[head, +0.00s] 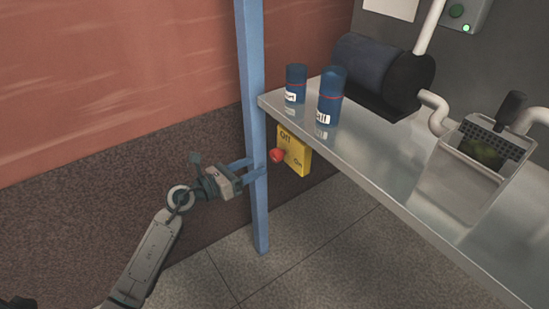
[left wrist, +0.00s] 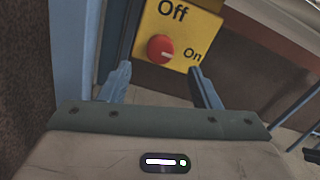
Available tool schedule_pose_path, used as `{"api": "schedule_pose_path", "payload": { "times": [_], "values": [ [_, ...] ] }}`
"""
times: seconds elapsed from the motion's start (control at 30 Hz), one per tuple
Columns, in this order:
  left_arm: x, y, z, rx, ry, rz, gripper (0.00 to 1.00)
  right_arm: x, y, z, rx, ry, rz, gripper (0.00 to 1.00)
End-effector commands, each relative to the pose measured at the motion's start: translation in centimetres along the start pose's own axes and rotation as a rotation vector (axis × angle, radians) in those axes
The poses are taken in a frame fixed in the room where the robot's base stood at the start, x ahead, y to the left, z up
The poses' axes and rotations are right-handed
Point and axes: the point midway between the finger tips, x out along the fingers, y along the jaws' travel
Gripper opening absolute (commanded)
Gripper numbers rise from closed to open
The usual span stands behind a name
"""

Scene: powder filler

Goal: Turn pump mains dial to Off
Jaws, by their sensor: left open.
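The pump mains dial is a red knob (head: 276,155) on a yellow box (head: 295,153) marked Off and On, fixed below the table's left end. In the left wrist view the red knob (left wrist: 160,48) sits low on the yellow box (left wrist: 185,22), with Off above it and On to its right. My left gripper (head: 258,167) is open, its fingers pointing toward the box near the blue post. In the left wrist view its fingertips (left wrist: 160,80) stand apart on either side below the knob, not touching it. My right gripper is not in view.
A blue post (head: 254,110) stands close to my left gripper. A metal table (head: 390,165) carries two blue containers (head: 330,97), a dark pump motor (head: 385,70) and a grated tank (head: 465,175). A red and brown wall is on the left; the floor below is clear.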

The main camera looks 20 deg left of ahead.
Motion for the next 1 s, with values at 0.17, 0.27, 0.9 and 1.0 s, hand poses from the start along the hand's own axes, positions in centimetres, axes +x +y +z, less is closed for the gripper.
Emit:
{"api": "schedule_pose_path", "payload": {
  "times": [0.17, 0.27, 0.9, 1.0],
  "values": [
    [3.6, 0.0, 0.1, -0.005, -0.004, -0.001, 0.57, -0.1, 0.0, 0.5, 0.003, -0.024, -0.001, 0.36],
    [5.4, 0.0, 0.1, -0.007, -0.004, -0.001, 0.57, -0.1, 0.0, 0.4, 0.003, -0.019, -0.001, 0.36],
    [8.2, 0.0, 0.0, -0.004, -0.001, 0.001, 0.45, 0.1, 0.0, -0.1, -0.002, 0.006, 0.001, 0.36],
    [8.2, 0.0, 0.0, -0.004, -0.001, 0.001, 0.26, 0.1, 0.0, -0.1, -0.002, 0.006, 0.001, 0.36]
  ]
}}
